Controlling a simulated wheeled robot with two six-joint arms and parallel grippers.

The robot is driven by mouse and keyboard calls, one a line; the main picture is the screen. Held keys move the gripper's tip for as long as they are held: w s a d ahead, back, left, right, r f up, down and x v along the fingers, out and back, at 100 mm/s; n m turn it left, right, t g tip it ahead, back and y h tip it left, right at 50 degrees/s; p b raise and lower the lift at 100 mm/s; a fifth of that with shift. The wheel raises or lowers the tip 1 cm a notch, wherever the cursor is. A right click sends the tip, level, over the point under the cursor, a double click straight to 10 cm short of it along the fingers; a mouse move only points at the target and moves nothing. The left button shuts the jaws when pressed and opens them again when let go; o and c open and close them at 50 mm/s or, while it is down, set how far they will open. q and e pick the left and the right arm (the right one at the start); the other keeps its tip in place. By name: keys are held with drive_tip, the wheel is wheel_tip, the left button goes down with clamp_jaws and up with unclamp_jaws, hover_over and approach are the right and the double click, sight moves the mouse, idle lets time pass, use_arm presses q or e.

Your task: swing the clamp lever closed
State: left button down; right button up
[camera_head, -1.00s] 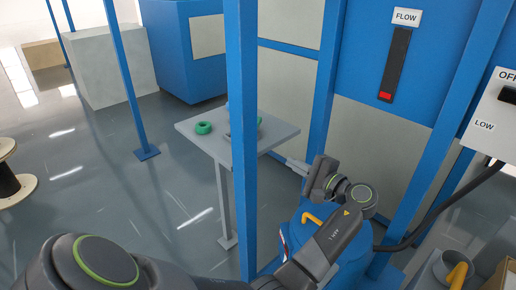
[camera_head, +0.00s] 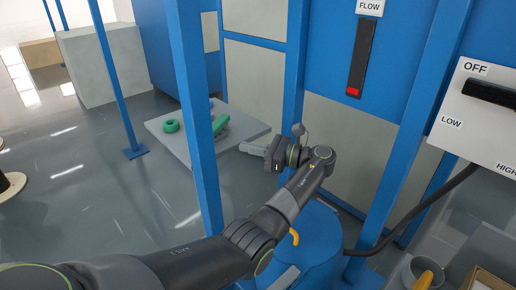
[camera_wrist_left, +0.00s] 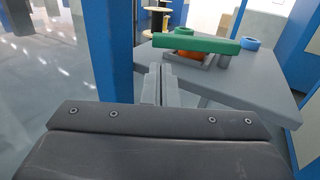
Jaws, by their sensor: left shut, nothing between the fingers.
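A long green bar (camera_wrist_left: 192,43), which looks like the clamp lever, lies across a grey block (camera_wrist_left: 201,62) on the small grey table (camera_wrist_left: 240,80) in the left wrist view. Something orange (camera_wrist_left: 186,55) shows under the bar. In the head view the green bar (camera_head: 220,123) is partly behind a blue post. My left gripper (camera_head: 243,147) is shut and empty at the table's near right edge, apart from the bar. In the left wrist view its closed fingers (camera_wrist_left: 160,72) point toward the bar's left part. My right gripper is not in view.
A blue post (camera_head: 196,120) stands close left of my arm. A blue drum (camera_head: 318,245) with a yellow handle stands below it. A switch panel (camera_head: 485,115) is at right.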

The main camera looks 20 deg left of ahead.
sight(216, 128)
use_arm(q)
drive_tip(key=a, duration=0.6)
drive_tip(key=s+a, duration=0.1)
drive_tip(key=a, duration=0.2)
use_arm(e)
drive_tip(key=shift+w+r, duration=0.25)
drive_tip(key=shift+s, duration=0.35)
use_arm(q)
drive_tip(key=t+p, duration=0.1)
drive_tip(key=p, duration=0.1)
drive_tip(key=shift+s+a+r+m+p, duration=0.1)
drive_tip(key=shift+a+m+p, duration=0.2)
drive_tip(key=shift+a+m, duration=0.1)
drive_tip(key=shift+s+a+t+p, duration=0.15)
drive_tip(key=shift+a+t+p, duration=0.2)
drive_tip(key=shift+p, duration=0.65)
drive_tip(key=shift+m+t+p, duration=0.25)
drive_tip(key=shift+m+p, duration=0.05)
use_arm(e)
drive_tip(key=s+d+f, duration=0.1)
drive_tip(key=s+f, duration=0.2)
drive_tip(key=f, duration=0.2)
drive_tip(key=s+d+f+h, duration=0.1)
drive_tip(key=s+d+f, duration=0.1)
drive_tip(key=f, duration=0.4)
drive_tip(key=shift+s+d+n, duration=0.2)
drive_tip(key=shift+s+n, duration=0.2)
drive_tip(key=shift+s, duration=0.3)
